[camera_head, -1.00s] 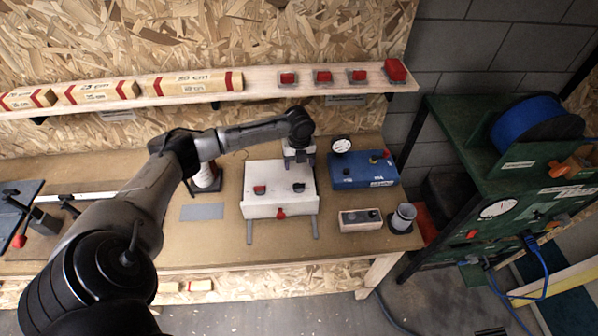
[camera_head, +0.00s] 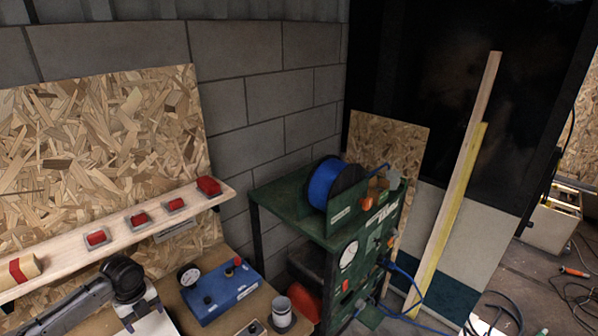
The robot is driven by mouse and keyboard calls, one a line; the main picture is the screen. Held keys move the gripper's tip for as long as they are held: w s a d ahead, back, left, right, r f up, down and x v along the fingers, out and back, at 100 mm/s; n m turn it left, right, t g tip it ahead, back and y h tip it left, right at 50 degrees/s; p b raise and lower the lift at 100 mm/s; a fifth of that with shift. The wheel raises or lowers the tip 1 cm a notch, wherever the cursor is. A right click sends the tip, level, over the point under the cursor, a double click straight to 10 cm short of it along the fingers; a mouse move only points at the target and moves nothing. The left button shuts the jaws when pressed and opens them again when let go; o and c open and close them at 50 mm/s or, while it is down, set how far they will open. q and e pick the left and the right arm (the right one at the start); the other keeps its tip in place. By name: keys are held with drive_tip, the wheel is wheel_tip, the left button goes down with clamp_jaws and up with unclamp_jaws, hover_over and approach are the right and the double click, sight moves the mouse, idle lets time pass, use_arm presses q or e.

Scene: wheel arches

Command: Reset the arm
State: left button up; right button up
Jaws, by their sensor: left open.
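My left arm (camera_head: 85,298) reaches in from the lower left, and its dark wrist is above the workbench. My left gripper (camera_head: 140,303) is open, seen from above at the back of a white box (camera_head: 155,324) with a dark knob. I cannot tell whether it touches the box. The box is mostly cut off by the bottom edge. A blue box (camera_head: 222,292) with a gauge and a red button stands to the right of the gripper, apart from it. My right gripper is not in view.
A wooden shelf (camera_head: 120,236) with several red buttons runs above the bench. A grey cup (camera_head: 282,310) stands at the bench's right end. A green cart (camera_head: 300,217) carries a blue cable reel (camera_head: 325,186). Planks (camera_head: 455,190) lean at the right.

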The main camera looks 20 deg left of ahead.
use_arm(q)
drive_tip(key=w+d+r+n+t+y, duration=0.45)
drive_tip(key=r+n, duration=0.35)
drive_tip(key=n, duration=0.6)
drive_tip(key=s+d+r+n+t, duration=0.15)
drive_tip(key=d+t, duration=0.25)
drive_tip(key=d, duration=0.9)
drive_tip(key=s+d+f+n+g+h, duration=0.2)
drive_tip(key=s+d+f, duration=0.35)
drive_tip(key=s, duration=0.35)
drive_tip(key=s+d+f+n+g+h, duration=0.1)
drive_tip(key=s+d+f, duration=0.5)
drive_tip(key=s, duration=0.4)
drive_tip(key=s+d+f+n+g+h, duration=0.2)
drive_tip(key=s+d+f, duration=0.2)
drive_tip(key=s+f, duration=0.4)
drive_tip(key=w+p+v, duration=0.2)
drive_tip(key=p+v, duration=0.6)
drive_tip(key=w+r+p+v, duration=0.1)
drive_tip(key=w+p+v, duration=0.1)
drive_tip(key=p+v, duration=0.6)
drive_tip(key=shift+s+d+r+p, duration=0.25)
drive_tip(key=shift+r+p, duration=0.15)
drive_tip(key=shift+r, duration=0.55)
